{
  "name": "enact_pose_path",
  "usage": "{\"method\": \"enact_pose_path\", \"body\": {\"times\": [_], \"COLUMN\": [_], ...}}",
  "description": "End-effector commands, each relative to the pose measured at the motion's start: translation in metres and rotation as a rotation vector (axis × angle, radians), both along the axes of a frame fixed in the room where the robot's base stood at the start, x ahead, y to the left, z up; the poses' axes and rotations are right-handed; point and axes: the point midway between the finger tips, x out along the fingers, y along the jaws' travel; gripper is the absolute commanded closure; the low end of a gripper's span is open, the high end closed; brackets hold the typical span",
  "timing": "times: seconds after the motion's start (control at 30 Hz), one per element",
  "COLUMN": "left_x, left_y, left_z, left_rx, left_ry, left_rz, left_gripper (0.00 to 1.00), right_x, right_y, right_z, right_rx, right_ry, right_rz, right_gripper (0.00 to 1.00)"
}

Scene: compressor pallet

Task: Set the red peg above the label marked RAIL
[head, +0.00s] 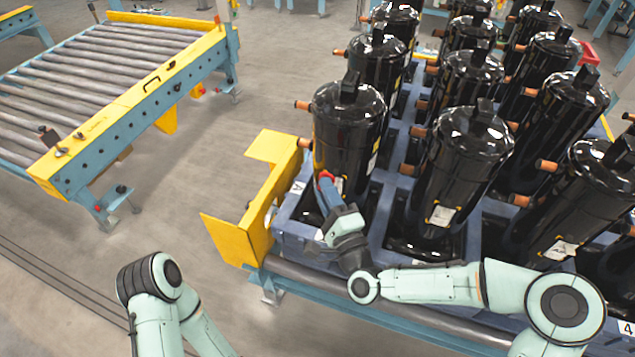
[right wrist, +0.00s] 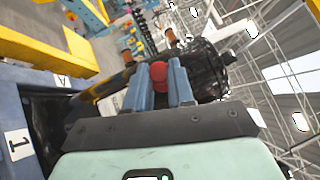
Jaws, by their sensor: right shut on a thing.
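The red peg (head: 325,175) is held in my right gripper (head: 329,194), close in front of the front-left black compressor (head: 348,128) in the head view. In the right wrist view the peg's rounded red end (right wrist: 158,73) shows between the two blue fingers of the right gripper (right wrist: 160,88), which are shut on it. Most of the peg is hidden by the fingers. I cannot read a label marked RAIL in either view. Small dark lettering on the yellow conveyor rail (head: 140,90) is too small to read surely. My left gripper is out of view.
Black compressors with copper stubs stand in rows on a blue pallet (head: 290,237). A yellow bracket (head: 238,238) stands at its left corner. A roller conveyor (head: 100,75) is at the upper left, with open grey floor between. White tags marked 1 (right wrist: 18,145) and A (right wrist: 62,80) show nearby.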

Motion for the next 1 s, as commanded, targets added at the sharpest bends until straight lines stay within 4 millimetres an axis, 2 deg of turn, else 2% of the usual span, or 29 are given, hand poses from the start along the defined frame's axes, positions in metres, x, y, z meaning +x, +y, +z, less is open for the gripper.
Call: {"method": "enact_pose_path", "body": {"times": [0.13,0.57,1.0], "left_x": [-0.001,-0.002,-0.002], "left_y": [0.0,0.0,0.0], "left_z": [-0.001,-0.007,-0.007], "left_rx": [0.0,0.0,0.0], "left_ry": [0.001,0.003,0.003], "left_rz": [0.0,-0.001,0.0], "left_gripper": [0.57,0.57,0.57], "right_x": [-0.002,-0.002,0.037], "right_y": [0.003,0.002,-0.01], "right_z": [0.008,0.006,0.007], "right_rx": [0.026,0.024,0.023], "right_ry": [-0.007,-0.008,-0.007], "right_rz": [0.015,0.017,0.016], "right_gripper": [1.0,1.0,1.0]}}
